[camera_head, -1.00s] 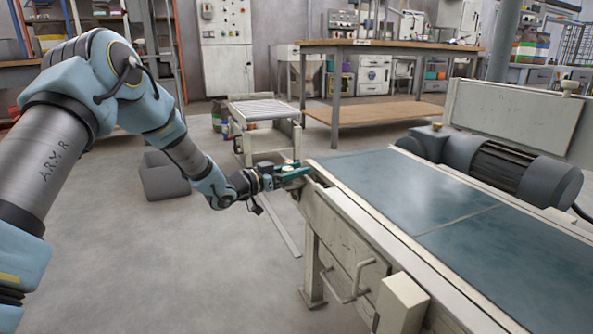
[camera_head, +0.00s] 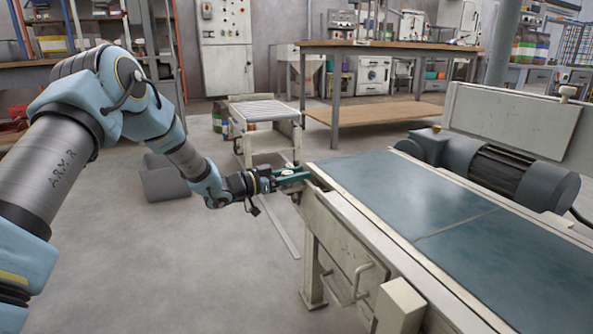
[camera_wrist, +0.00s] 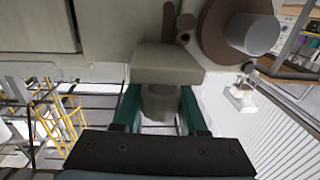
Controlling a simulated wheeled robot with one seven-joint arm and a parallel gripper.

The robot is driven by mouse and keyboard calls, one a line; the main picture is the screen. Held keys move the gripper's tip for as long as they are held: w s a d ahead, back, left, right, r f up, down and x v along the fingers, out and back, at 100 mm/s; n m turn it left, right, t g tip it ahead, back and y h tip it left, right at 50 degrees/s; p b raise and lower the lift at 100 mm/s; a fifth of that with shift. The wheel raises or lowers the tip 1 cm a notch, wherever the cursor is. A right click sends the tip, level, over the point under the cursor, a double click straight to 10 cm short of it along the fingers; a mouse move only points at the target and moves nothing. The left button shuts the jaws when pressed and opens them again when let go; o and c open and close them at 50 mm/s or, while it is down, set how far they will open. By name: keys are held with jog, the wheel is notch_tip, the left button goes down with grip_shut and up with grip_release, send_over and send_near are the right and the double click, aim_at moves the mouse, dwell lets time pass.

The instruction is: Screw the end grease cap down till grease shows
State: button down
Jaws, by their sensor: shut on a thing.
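The cap sits under a block-shaped housing (camera_wrist: 168,64) on the machine. No grease can be made out. In the head view the cap is too small to tell apart from the fingers.
A brown roller with a grey shaft end (camera_wrist: 250,33) is close to the right of the housing. A grey motor (camera_head: 510,170) is across the belt. A roller stand (camera_head: 262,125) and grey bin (camera_head: 165,178) stand behind my arm. Open floor lies left of the conveyor.

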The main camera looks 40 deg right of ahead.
jog(key=m+g+y+b, duration=0.1)
jog(key=m+g+y, duration=0.2)
jog(key=s+a+m+g+y+b, duration=0.1)
jog(key=m+g+y, duration=0.2)
jog(key=g, duration=0.1)
jog(key=s+m+g+y+b, duration=0.1)
jog(key=m+g+y+b, duration=0.1)
jog(key=m+g+y, duration=0.2)
jog(key=shift+a+f, duration=0.25)
jog(key=shift+a, duration=0.1)
jog(key=shift+a+r+m+g+y+b, duration=0.1)
jog(key=shift+r+m+g+y+b, duration=0.1)
jog(key=shift+m+g+y+b, duration=0.45)
jog(key=shift+n, duration=0.25)
jog(key=shift+c, duration=2.3)
grip_release()
